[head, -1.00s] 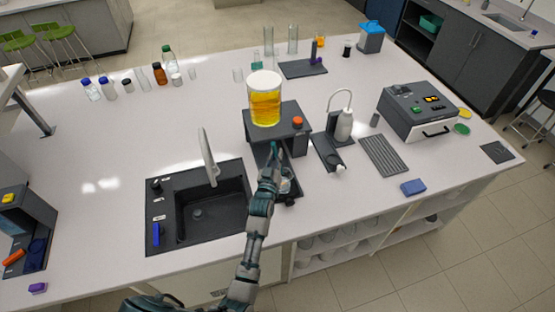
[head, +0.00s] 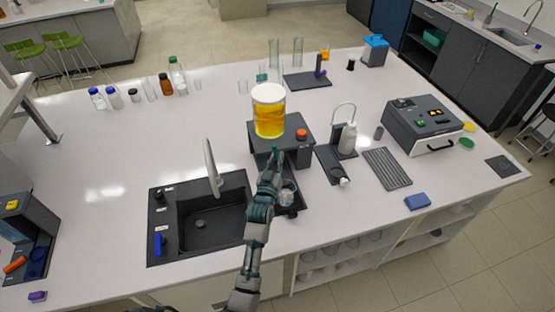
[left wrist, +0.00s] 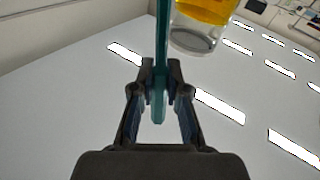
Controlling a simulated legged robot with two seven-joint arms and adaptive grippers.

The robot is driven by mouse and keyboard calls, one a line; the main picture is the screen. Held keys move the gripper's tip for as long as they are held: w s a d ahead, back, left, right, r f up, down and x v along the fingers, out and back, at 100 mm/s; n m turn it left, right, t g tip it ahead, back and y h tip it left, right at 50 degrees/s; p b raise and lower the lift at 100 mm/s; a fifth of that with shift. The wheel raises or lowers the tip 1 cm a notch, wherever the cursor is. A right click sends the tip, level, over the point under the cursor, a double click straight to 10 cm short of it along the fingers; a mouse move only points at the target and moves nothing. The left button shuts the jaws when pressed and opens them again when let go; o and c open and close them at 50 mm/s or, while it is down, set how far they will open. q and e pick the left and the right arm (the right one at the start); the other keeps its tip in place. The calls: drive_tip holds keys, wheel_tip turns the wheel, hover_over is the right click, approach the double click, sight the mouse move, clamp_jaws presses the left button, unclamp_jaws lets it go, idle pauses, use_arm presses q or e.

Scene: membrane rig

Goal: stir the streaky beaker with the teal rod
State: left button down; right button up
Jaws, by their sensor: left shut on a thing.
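The beaker (head: 269,115) holds yellow liquid with darker orange bands and appears to stand on the dark raised stand (head: 292,140). My left gripper (head: 272,165) is in front of the stand, below the beaker in the picture. In the left wrist view my left gripper (left wrist: 160,92) is shut on the teal rod (left wrist: 160,45), which runs up between the fingers and out of the top of the picture. The beaker (left wrist: 203,25) is just right of the rod there, and the two look apart. The rod's far end is out of that view. My right gripper is not in view.
A black sink (head: 200,222) with a grey tap (head: 212,167) lies left of my arm. A white bottle (head: 347,138) and a ridged grey mat (head: 386,168) are to the right. Several bottles stand at the back left. The front right bench has a blue block (head: 417,202).

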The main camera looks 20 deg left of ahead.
use_arm(q)
drive_tip(key=shift+r, duration=0.15)
idle(0.4)
drive_tip(key=shift+r, duration=2.35)
